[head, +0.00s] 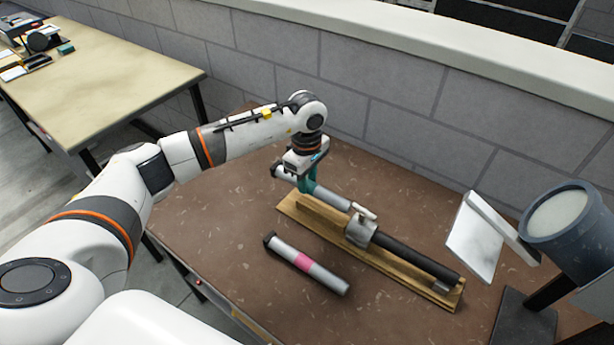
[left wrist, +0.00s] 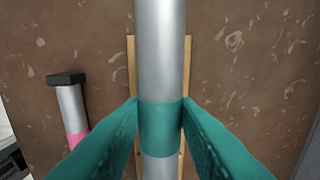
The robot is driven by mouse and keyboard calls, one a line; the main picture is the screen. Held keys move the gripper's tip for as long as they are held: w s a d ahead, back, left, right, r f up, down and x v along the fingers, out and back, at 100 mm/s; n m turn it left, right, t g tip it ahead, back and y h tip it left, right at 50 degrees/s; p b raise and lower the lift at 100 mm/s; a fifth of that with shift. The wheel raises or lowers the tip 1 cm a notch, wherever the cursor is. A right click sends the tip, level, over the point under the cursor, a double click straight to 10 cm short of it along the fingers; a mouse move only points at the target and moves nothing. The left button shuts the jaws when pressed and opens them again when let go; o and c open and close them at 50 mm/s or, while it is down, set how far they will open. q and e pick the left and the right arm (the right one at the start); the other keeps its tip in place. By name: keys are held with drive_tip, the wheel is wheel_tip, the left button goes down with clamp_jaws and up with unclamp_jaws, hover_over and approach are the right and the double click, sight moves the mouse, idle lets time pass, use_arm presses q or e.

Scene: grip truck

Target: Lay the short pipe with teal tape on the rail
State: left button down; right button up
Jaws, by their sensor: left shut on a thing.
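The short pipe with teal tape (head: 331,199) is a silver tube over the left end of the wooden rail (head: 293,214), roughly in line with it. My left gripper (head: 308,187) is shut on it at the teal band. In the left wrist view the teal fingertips (left wrist: 160,102) press both sides of the pipe (left wrist: 160,50), with the rail's edges (left wrist: 131,70) showing beneath. I cannot tell whether the pipe touches the rail. My right gripper is not in view.
A metal clamp (head: 361,231) and a dark bar (head: 415,259) occupy the rail's right part. A pink-banded pipe (head: 305,264) lies in front on the brown table (head: 215,235). A lamp (head: 562,232) and white panel (head: 474,240) stand right. A wall (head: 390,90) runs behind.

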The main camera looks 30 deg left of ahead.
sight(308, 181)
use_arm(q)
drive_tip(key=shift+r, duration=0.15)
drive_tip(key=shift+g, duration=0.5)
drive_tip(key=shift+b, duration=0.4)
idle(0.6)
drive_tip(key=shift+f+b, duration=1.45)
drive_tip(key=shift+f, duration=0.1)
drive_tip(key=shift+f, duration=0.2)
drive_tip(key=shift+f+b, duration=0.45)
drive_tip(key=shift+b, duration=0.15)
drive_tip(key=shift+f+b, duration=0.45)
idle(0.6)
